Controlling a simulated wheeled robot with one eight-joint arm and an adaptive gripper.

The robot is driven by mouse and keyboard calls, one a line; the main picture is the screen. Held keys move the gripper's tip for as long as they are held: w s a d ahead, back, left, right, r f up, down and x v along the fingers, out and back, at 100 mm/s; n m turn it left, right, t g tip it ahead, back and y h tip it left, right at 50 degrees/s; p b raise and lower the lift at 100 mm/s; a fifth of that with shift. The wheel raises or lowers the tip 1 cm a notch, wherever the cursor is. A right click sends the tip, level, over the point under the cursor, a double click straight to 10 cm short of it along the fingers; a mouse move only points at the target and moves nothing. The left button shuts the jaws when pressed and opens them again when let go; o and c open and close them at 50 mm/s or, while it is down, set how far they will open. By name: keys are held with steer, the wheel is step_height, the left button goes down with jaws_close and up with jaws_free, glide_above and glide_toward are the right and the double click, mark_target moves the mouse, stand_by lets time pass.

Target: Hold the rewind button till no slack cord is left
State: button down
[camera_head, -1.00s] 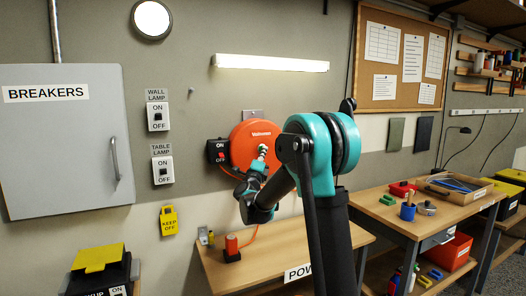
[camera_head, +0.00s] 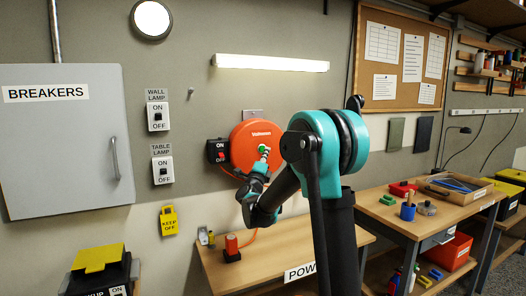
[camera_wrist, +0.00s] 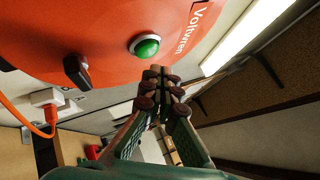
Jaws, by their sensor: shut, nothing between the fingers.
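The orange Voltwren cord reel (camera_head: 246,142) is mounted on the wall and carries a green button (camera_head: 263,149). In the wrist view the round green button (camera_wrist: 147,45) sits in a pale ring on the orange reel face (camera_wrist: 100,22). My gripper (camera_wrist: 158,72) is shut and empty, its fingertips just below and right of the button, apparently apart from it. In the head view my gripper (camera_head: 260,166) is small and partly hidden by my arm.
A dark handle (camera_wrist: 76,70) sticks out from the reel. A lit tube lamp (camera_head: 270,63) hangs above.

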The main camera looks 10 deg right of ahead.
steer(key=s, duration=0.2)
steer(key=s+d, duration=0.1)
steer(key=s, duration=0.1)
steer(key=shift+s+d, duration=0.2)
steer(key=s+a+f+n+g+y, duration=0.35)
steer(key=s+f+n+y, duration=0.3)
steer(key=f+n, duration=0.3)
steer(key=s+a+f+n+g+y, duration=0.2)
steer(key=s+f+n+g+y, duration=0.2)
steer(key=s+f+n+y, duration=0.4)
steer(key=s+d+f+n+g+h, duration=0.3)
steer(key=s+d+f+n+g, duration=0.1)
steer(key=s+f, duration=0.6)
steer(key=s+d+f+n+g+h, duration=0.3)
steer(key=s+f, duration=0.7)
steer(key=s, duration=0.5)
steer(key=d+n+g, duration=0.1)
steer(key=d+g, duration=0.1)
steer(key=shift+d+g, duration=0.3)
steer(key=shift+g, duration=0.05)
